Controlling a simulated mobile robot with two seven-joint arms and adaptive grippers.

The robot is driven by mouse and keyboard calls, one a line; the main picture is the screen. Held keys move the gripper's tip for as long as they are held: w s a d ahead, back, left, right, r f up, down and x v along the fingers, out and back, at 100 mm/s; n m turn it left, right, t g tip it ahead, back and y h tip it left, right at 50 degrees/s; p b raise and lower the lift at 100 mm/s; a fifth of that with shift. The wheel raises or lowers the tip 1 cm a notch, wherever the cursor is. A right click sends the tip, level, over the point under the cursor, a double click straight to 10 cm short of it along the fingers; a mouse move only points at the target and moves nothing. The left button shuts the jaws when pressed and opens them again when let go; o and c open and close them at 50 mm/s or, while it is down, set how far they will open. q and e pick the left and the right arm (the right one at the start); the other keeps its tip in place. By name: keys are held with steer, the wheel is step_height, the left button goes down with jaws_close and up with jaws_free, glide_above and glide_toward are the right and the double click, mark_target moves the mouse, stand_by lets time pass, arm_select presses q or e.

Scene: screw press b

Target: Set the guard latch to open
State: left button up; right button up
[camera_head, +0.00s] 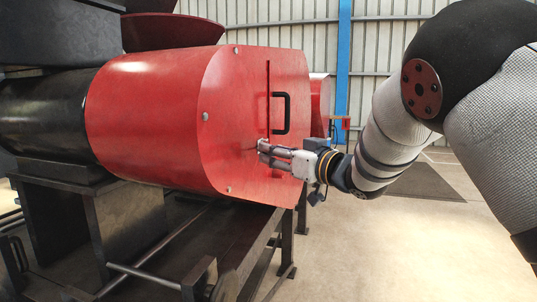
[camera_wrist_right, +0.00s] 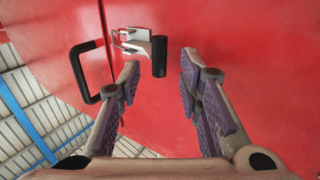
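The guard is a red housing (camera_head: 160,110) with a vertical seam and a black handle (camera_head: 280,113) on its end face; the handle also shows in the right wrist view (camera_wrist_right: 88,70). The guard latch (camera_wrist_right: 137,42) is a metal piece at the seam, with a black grip (camera_wrist_right: 159,56). In the head view I cannot make out the latch; my right gripper covers that area. My right gripper (camera_head: 262,150) is close to the red face, below the handle. In the right wrist view its fingers (camera_wrist_right: 158,78) are apart, with the latch's black grip ahead between them. My left gripper is not in view.
A black cylinder (camera_head: 42,112) joins the housing at the left, above a dark metal frame (camera_head: 125,225). A blue post (camera_head: 342,70) stands behind. The floor (camera_head: 400,245) at the lower right is clear.

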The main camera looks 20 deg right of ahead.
steer(key=x, duration=0.3)
steer(key=shift+s+d, duration=0.1)
jaws_close()
